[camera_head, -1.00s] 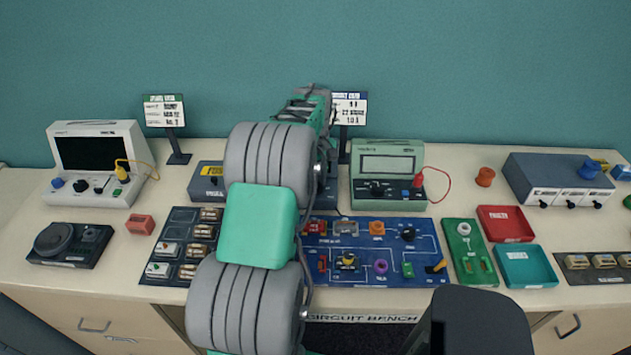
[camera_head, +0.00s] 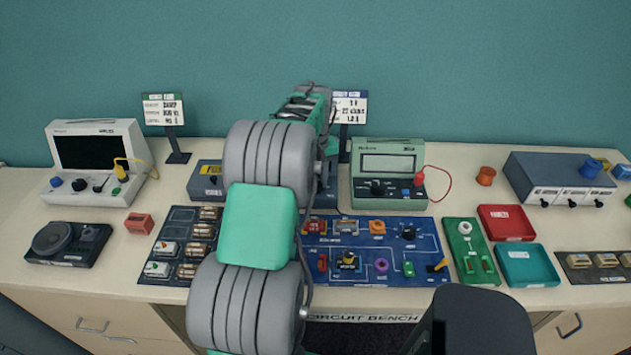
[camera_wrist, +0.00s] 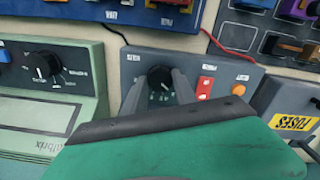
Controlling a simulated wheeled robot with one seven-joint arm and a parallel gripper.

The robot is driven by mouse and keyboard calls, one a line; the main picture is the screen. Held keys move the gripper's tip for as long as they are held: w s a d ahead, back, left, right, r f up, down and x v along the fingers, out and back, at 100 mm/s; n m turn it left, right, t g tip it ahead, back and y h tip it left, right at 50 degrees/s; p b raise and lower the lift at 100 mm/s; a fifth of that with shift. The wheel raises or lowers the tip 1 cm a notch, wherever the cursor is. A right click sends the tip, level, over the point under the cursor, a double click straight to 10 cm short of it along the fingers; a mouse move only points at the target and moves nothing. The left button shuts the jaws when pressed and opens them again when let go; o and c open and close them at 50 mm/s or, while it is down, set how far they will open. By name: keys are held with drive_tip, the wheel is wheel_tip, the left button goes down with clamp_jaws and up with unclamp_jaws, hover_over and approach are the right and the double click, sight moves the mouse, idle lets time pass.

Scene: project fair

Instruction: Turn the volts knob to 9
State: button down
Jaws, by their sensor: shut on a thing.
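The volts knob (camera_wrist: 160,77) is a small black dial on the front of a dark grey box (camera_wrist: 225,69) in the wrist view. My gripper (camera_wrist: 159,82) has its two grey fingers on either side of the knob and is shut on it. The knob's pointer and most of its scale are hidden by the fingers. In the head view the box (camera_head: 206,180) is mostly covered by my arm, and my fingers and the knob are hidden there.
The green multimeter (camera_head: 388,175) stands close beside the box, with its own black dial (camera_wrist: 43,66). An orange button (camera_wrist: 205,85) and a red switch (camera_wrist: 239,89) sit right of the knob in the wrist view. The blue circuit board (camera_head: 330,275) lies in front.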

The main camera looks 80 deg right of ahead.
sight(315, 184)
drive_tip(key=m, duration=0.4)
drive_tip(key=shift+m, duration=0.3)
drive_tip(key=m+b, duration=0.1)
drive_tip(key=m, duration=1.3)
drive_tip(key=shift+r, duration=0.1)
drive_tip(key=shift+m, duration=0.3)
drive_tip(key=c, duration=1)
unclamp_jaws()
wheel_tip(315, 184, up, 8)
drive_tip(key=shift+f+b, duration=0.15)
drive_tip(key=shift+b, duration=0.5)
